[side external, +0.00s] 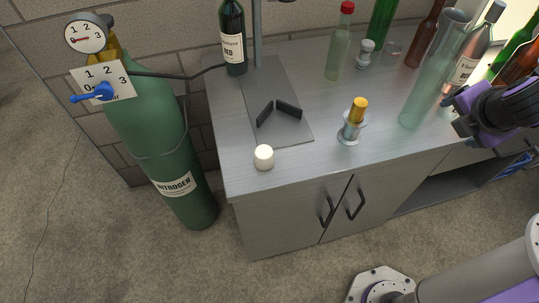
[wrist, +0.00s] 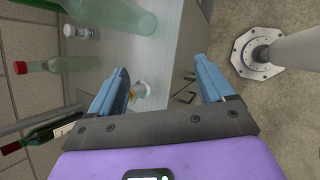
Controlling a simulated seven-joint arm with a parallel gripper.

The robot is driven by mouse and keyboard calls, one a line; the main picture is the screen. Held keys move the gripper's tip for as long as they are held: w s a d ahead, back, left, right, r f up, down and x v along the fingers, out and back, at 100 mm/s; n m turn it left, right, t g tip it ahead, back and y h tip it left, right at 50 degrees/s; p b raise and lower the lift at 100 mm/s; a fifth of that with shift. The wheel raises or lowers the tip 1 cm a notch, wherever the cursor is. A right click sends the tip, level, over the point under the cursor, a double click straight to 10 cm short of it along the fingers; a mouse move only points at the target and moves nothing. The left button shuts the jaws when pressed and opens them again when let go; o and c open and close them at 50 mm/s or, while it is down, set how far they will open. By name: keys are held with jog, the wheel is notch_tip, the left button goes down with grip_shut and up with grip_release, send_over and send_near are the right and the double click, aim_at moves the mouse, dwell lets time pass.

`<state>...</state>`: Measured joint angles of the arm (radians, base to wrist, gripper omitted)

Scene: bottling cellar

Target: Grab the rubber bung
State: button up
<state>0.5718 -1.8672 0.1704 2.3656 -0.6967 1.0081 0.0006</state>
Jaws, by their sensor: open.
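A small white cylinder (side external: 264,157), which looks like the rubber bung, stands near the front left corner of the steel bench in the side view. I cannot make it out in the wrist view. My gripper (wrist: 162,68) is open, with nothing between its blue fingers. In the side view my gripper (side external: 452,104) is at the bench's right side, well apart from the white cylinder and close to a pale green bottle (side external: 423,90).
A metal piece with a gold top (side external: 357,110) stands between my gripper and the white cylinder; it also shows in the wrist view (wrist: 139,91). Two black pieces (side external: 278,110) lie on a grey mat (side external: 290,133). Several bottles stand behind. A green nitrogen cylinder (side external: 160,125) is left.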

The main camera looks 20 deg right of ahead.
jog(key=w+a+f+n+t, duration=0.2)
jog(key=w+a+n+t, duration=0.15)
jog(key=a, duration=0.25)
jog(key=n+t+y, duration=0.3)
jog(key=n+y, duration=0.8)
jog(key=n, duration=0.6)
send_near(269, 158)
jog(key=x, duration=0.7)
jog(key=shift+a, duration=0.1)
jog(key=shift+d+x, duration=0.1)
jog(key=shift+x, duration=1.2)
jog(key=shift+d+x, duration=0.15)
jog(key=shift+x, duration=1.2)
jog(key=shift+f, duration=0.15)
jog(key=c, duration=1.1)
